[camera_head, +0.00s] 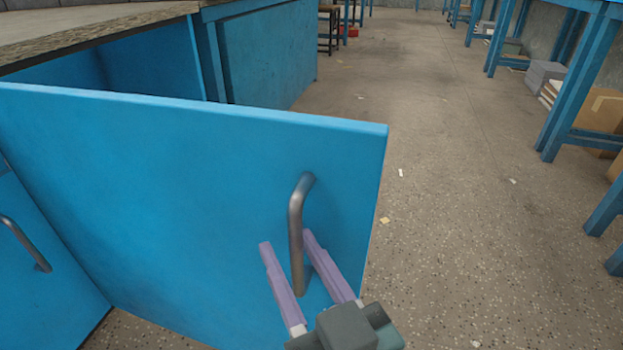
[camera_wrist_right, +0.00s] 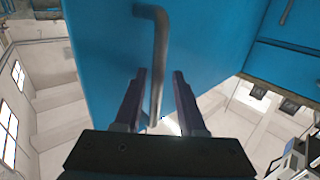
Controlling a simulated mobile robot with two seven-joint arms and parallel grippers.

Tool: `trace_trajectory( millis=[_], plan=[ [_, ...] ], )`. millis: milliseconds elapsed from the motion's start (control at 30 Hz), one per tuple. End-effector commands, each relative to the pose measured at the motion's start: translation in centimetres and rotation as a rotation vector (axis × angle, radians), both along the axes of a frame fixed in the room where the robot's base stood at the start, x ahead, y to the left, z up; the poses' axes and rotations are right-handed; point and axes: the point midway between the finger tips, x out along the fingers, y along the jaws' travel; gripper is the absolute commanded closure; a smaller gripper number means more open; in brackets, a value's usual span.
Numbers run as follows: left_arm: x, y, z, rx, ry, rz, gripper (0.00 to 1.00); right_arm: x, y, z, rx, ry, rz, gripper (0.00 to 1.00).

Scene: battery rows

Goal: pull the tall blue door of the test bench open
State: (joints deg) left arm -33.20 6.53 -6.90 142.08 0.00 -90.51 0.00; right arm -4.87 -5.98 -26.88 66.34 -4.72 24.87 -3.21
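The tall blue door (camera_head: 190,190) of the test bench stands swung well out from the bench, with an opening visible behind its top edge. Its grey bar handle (camera_head: 296,225) is upright near the door's free edge. My right gripper (camera_head: 287,240) has its two purple fingers apart, one on each side of the handle's lower part. In the right wrist view the handle (camera_wrist_right: 159,45) runs down between the spread fingers (camera_wrist_right: 159,74), with gaps beside it. My left gripper is not in view.
The bench top (camera_head: 90,22) is at the upper left. Another blue panel with a handle (camera_head: 25,243) is at the lower left. Speckled floor (camera_head: 450,200) right of the door is clear except for small scraps. Blue table legs (camera_head: 570,85) and boxes (camera_head: 603,112) stand at the right.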

Motion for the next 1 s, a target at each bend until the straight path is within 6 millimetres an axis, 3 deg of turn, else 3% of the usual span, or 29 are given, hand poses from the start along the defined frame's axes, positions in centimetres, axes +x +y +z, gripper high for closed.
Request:
trace_trajectory(
  millis=[367, 800, 1000],
  plan=[
    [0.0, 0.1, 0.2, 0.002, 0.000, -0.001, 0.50, -0.2, -0.2, 0.2, 0.002, -0.002, -0.002, 0.53],
    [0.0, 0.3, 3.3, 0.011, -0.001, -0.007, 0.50, -7.0, -3.9, 0.3, 0.001, 0.000, -0.001, 0.53],
    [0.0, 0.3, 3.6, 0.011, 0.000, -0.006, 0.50, -8.6, -4.8, 0.2, 0.001, 0.000, -0.001, 0.53]
  ],
)
